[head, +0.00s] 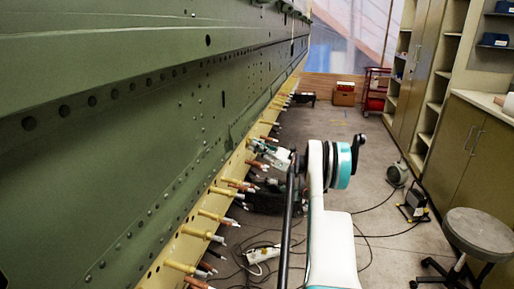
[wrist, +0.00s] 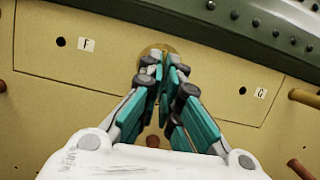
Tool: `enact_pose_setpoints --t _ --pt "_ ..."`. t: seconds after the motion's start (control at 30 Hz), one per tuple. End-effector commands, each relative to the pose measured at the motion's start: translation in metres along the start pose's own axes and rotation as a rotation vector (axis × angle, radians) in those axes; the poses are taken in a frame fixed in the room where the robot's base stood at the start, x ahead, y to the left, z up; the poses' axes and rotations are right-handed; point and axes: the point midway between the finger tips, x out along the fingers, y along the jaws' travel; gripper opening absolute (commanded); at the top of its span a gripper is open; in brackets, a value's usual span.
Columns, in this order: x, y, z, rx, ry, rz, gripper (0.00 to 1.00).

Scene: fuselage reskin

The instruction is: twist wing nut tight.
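In the wrist view, my gripper (wrist: 162,66) has its two teal-and-grey fingers drawn close together against the tan panel strip (wrist: 105,75). The tips cover the middle of a round gold fastener (wrist: 151,50), which I take for the wing nut. Its rim shows above and beside them; its wings are hidden. The fingers look shut on it, though the contact itself is not clear. In the head view, my gripper (head: 262,150) is at the yellow lower strip of the green fuselage skin (head: 110,150); the nut cannot be made out there.
Labels F (wrist: 86,45) and G (wrist: 261,94) sit beside dark holes. Several copper and yellow pins stick out along the strip, such as a yellow pin (head: 200,233). A stool (head: 478,232) and floor cables are at the right. The aisle floor beyond is mostly open.

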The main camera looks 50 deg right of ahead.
Motion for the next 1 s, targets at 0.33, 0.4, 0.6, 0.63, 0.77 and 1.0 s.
enact_pose_setpoints --t 0.33,0.4,0.6,0.63,0.77,1.0 --pt "0.0015 0.0014 -0.001 0.066 0.001 -0.011 0.0" --pt "0.0016 0.0013 -0.001 0.068 0.001 -0.011 0.0" --pt "0.0017 0.0012 -0.0009 0.068 0.001 -0.011 0.0" --pt "0.0017 0.0012 -0.0009 0.068 0.001 -0.011 0.0" --pt "0.0018 0.0012 -0.0008 0.068 0.001 -0.011 0.18" --pt "0.0009 0.0007 -0.0002 0.067 0.0 -0.013 0.33"
